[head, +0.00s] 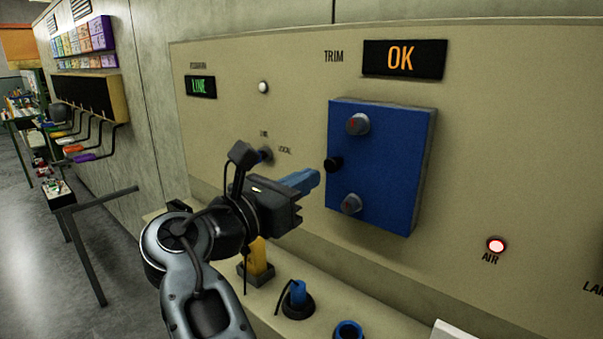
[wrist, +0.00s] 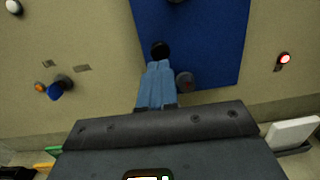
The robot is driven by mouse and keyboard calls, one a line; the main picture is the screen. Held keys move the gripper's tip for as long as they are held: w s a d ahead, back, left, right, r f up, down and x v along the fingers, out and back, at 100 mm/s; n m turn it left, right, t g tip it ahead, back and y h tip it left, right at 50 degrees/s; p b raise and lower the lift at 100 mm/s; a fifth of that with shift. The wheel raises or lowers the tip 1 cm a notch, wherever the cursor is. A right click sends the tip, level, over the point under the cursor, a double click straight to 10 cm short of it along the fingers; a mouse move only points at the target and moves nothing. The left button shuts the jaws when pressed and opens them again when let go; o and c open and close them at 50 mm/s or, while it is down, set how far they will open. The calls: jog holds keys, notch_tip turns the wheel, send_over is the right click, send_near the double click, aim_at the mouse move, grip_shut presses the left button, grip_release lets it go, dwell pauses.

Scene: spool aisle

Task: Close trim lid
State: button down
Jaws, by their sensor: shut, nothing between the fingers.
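The trim lid (head: 378,180) is a blue rectangular plate below the TRIM label on the beige wall panel. It appears flat to the panel, and its right side edge shows. A black knob (head: 333,164) sticks out at its left edge. Two grey round fittings with red marks sit on its face, one high (head: 357,124) and one low (head: 351,203). My gripper (head: 316,178) is shut and empty, its blue fingers pointing at the black knob. In the wrist view the fingertips (wrist: 160,66) are just below the knob (wrist: 159,50); I cannot tell whether they touch.
An orange OK display (head: 402,60) is above the lid. A LINE/LOCAL switch (head: 265,155) is left of it, behind my gripper. A lit red AIR button (head: 496,245) is at lower right. A ledge below holds a yellow block (head: 258,257) and blue fittings (head: 298,294).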

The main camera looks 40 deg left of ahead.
jog(key=s+a+b, duration=0.1)
jog(key=s+b, duration=0.1)
jog(key=s, duration=0.8)
jog(key=shift+f, duration=0.35)
jog(key=shift+s+a, duration=0.1)
jog(key=shift+s, duration=0.05)
